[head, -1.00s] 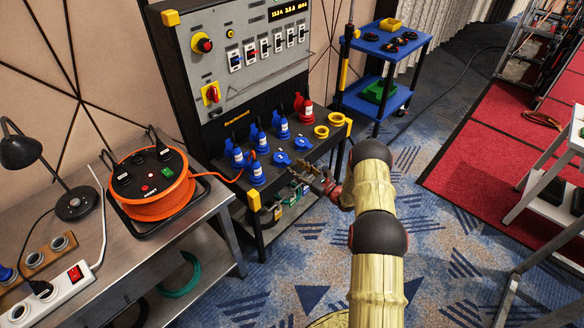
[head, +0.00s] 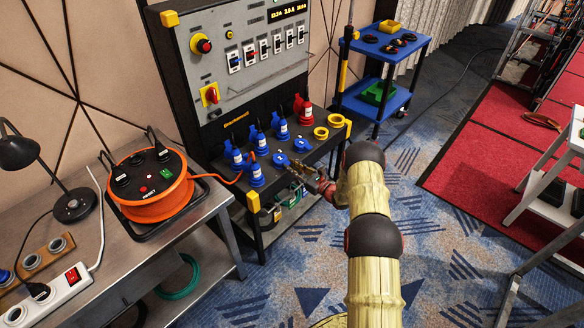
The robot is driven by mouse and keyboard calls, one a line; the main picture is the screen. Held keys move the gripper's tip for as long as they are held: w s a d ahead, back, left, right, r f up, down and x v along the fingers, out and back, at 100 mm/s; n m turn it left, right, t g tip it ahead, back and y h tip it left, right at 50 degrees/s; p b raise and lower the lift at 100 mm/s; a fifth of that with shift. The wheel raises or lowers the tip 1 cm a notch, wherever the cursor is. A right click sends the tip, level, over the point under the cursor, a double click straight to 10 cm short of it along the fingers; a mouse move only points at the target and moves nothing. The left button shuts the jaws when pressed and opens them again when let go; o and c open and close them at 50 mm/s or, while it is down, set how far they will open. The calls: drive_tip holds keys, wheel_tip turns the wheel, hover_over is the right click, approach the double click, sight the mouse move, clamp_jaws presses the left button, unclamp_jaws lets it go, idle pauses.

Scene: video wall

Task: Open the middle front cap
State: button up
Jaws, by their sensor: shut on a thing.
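The sloping black socket panel (head: 228,128) holds blue and red plugs, blue round caps and yellow rings. One blue round cap (head: 281,159) is in the front row, right of the front blue plug (head: 256,176). Another blue round cap (head: 300,145) is further right along the row. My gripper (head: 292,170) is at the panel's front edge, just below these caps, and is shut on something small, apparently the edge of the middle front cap. The fingertips are small and dark, so the exact contact is hard to see. Both caps look closed.
A red plug (head: 304,110) and yellow rings (head: 321,133) stand right of the caps. An orange cable reel (head: 150,185) is on the metal bench at left, its cable running to the panel. A blue cart (head: 390,48) stands behind right. Carpet in front is open.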

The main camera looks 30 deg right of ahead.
clamp_jaws()
drive_tip(key=shift+r, duration=0.1)
idle(0.3)
